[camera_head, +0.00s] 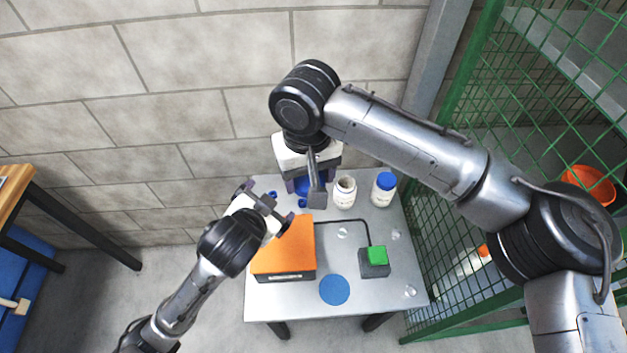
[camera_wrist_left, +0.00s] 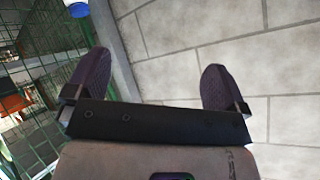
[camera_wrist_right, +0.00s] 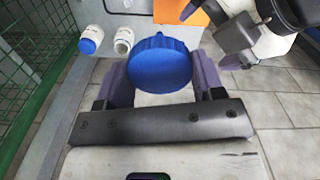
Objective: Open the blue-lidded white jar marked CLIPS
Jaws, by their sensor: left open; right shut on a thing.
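My right gripper (camera_head: 306,186) is shut on a ribbed blue lid (camera_wrist_right: 163,62) above the back of the table. Whether anything is under the lid is hidden. A white jar (camera_head: 345,194) stands upright without a lid at the back of the table; it also shows in the right wrist view (camera_wrist_right: 123,42). A second white jar (camera_head: 383,195) beside it has a blue lid on; it also shows in the right wrist view (camera_wrist_right: 90,42). The labels are too small to read. My left gripper (camera_head: 265,205) is open and empty near the table's back left.
An orange-topped box (camera_head: 285,250) fills the table's left side. A dark block with a green top (camera_head: 376,256) and a flat blue disc (camera_head: 335,290) lie to its right. Small blue pieces (camera_head: 302,203) lie at the back. A green mesh fence (camera_head: 440,270) borders the right.

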